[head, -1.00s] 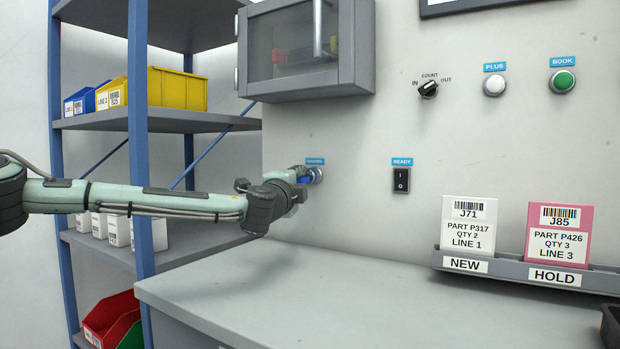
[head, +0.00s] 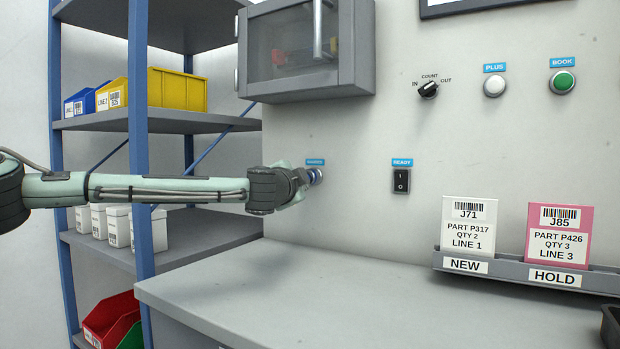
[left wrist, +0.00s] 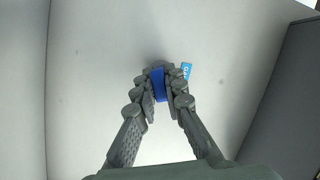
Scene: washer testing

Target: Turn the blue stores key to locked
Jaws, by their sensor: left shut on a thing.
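The blue key (left wrist: 158,84) is between the fingers of my left gripper (left wrist: 161,92) in the left wrist view. The gripper is shut on it. In the head view my left gripper (head: 306,178) reaches the key switch (head: 316,176) on the wall, under a small blue label (head: 315,162). The label's text is too small to read. The gripper hides most of the key there, so its turn position and any lock markings are unclear. In the left wrist view part of the blue label (left wrist: 186,70) shows tilted right of the fingers. My right gripper is in neither view.
A glass-fronted cabinet (head: 355,50) hangs above the key switch. A black READY rocker switch (head: 401,181) is to its right. Below is a bare grey worktop (head: 330,290) with a card rack (head: 510,272) at right. A blue-posted shelf (head: 143,120) stands at left.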

